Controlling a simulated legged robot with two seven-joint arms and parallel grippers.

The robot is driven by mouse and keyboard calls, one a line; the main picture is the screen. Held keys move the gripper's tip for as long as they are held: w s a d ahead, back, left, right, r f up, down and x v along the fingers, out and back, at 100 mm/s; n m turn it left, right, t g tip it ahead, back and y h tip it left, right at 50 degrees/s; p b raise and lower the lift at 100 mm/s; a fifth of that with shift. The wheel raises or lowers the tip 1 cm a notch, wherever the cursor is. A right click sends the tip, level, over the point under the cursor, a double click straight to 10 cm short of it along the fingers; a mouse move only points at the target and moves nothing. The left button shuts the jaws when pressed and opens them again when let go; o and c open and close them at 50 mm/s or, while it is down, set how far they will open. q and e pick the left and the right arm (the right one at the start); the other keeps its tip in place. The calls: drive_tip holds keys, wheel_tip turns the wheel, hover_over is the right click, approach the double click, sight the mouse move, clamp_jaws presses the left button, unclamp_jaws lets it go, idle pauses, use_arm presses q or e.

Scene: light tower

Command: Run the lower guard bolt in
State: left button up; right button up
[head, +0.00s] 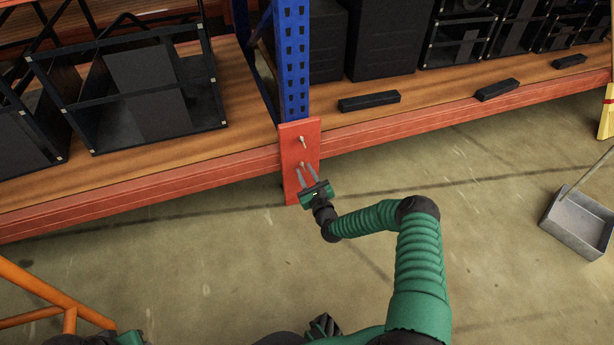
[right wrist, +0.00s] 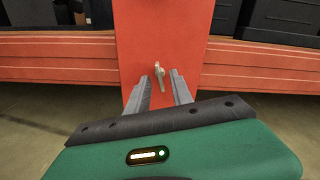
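The red guard plate (head: 290,178) stands at the foot of the blue rack post. The upper guard bolt (head: 303,142) and the lower guard bolt (head: 302,164) stick out from its face. My right gripper (head: 306,172) is open in front of the plate, its fingertips close to the lower bolt. In the right wrist view the lower bolt (right wrist: 159,71) shows between and just beyond the spread fingertips (right wrist: 160,77); I see no finger touching it. Its handle-like lower part hangs down.
The blue post (head: 293,60) and orange shelf beam (head: 180,178) flank the plate. Black crates (head: 215,90) and dark blocks (head: 369,101) sit on the shelves. A grey dustpan (head: 578,222) stands at right; an orange rail (head: 50,288) is at lower left. The floor between is open.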

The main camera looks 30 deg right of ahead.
drive_tip(key=p+v, duration=0.8)
drive_tip(key=v, duration=0.9)
drive_tip(key=shift+p, duration=0.35)
drive_tip(key=shift+w, duration=0.1)
